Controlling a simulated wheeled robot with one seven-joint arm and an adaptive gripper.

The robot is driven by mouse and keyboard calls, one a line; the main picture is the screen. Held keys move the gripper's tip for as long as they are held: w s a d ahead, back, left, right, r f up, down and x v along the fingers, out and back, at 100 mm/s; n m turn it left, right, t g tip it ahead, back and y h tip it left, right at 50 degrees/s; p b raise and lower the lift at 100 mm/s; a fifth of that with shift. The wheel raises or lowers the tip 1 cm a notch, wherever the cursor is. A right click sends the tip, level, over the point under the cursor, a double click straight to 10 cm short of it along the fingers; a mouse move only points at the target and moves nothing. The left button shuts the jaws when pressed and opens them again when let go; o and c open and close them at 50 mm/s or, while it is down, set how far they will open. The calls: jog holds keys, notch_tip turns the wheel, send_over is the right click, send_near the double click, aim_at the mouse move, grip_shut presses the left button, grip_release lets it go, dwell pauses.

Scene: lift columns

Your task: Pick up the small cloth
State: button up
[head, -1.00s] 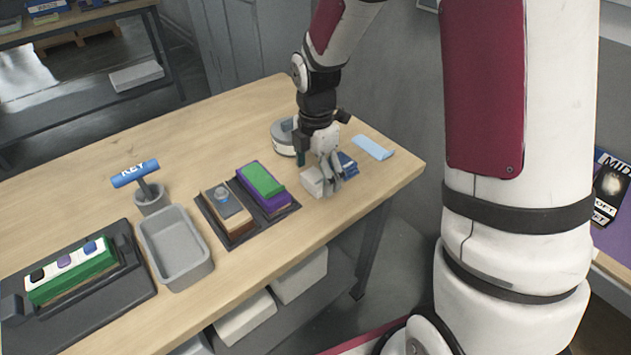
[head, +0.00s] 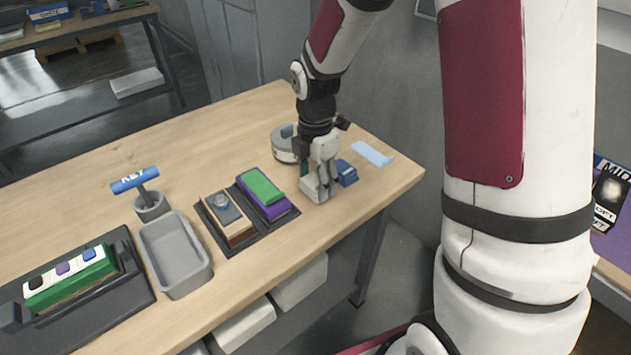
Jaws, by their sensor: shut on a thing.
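My gripper (head: 321,190) points down near the table's right front edge. Its fingers are closed around a small whitish thing (head: 310,187) at table level; the fingers hide part of it, and I cannot tell whether it is folded cloth or a block. A flat light blue piece (head: 372,153), which looks like a cloth, lies on the table to the right of and behind my gripper, apart from it.
A small dark blue thing (head: 347,173) sits just right of my fingers. A round grey device (head: 285,145) stands behind. Left are a dark tray (head: 233,245) with two blocks, a grey bin (head: 176,284) and a cup (head: 151,208) holding a blue-handled tool. The table's (head: 235,125) back is clear.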

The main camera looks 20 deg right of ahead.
aim_at(316, 182)
jog(key=shift+r, duration=0.5)
notch_tip(316, 182, up, 2)
jog(key=shift+r, duration=0.2)
jog(key=s+d+r+p, duration=0.1)
jog(key=s, duration=1.5)
jog(key=shift+p, duration=0.4)
jog(key=shift+o, duration=0.4)
